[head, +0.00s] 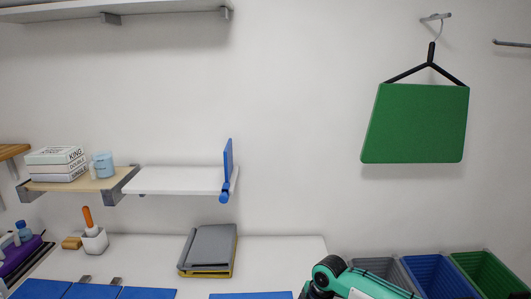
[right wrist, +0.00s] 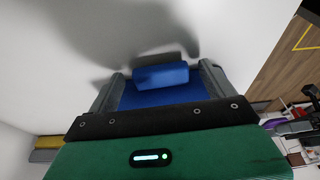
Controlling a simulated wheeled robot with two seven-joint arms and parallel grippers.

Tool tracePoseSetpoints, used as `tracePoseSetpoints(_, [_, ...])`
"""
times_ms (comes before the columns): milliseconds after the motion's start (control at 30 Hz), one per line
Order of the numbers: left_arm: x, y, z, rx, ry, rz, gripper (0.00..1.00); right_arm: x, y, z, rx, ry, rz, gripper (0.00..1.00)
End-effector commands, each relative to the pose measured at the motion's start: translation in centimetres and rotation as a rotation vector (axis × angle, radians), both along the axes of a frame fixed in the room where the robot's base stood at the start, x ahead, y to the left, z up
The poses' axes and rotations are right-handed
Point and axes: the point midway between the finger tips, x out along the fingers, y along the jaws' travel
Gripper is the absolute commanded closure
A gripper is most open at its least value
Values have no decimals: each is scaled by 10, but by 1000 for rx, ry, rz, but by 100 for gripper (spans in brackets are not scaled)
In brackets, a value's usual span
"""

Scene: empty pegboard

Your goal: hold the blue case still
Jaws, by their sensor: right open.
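A blue object (right wrist: 162,76), which looks like the blue case, shows in the right wrist view. It has a flat blue part (right wrist: 155,97) with a raised blue block beyond it. My right gripper (right wrist: 163,88) is open, with one dark finger on each side of the blue part. I cannot tell whether the fingers touch it. In the head view only a teal and black part of my right arm shows at the bottom, and the fingers are out of sight. A blue edge (head: 250,296) shows at the bottom of the head view; most of it is cut off. My left gripper is not in view.
A grey and yellow folded item (head: 208,250) lies on the white table (head: 285,250). A white shelf (head: 175,181) with an upright blue piece (head: 228,165) is above. Blue panels (head: 95,291) lie at front left. Grey, blue and green bins (head: 435,275) stand at right.

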Motion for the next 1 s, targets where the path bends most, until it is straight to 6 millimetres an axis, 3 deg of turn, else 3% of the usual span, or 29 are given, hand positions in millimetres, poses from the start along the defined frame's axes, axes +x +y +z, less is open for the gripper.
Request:
tracePoseSetpoints(600, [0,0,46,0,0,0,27,0,0,53,1,-1,0,15])
tracePoseSetpoints(1000, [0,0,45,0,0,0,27,0,0,55,0,-1,0,15])
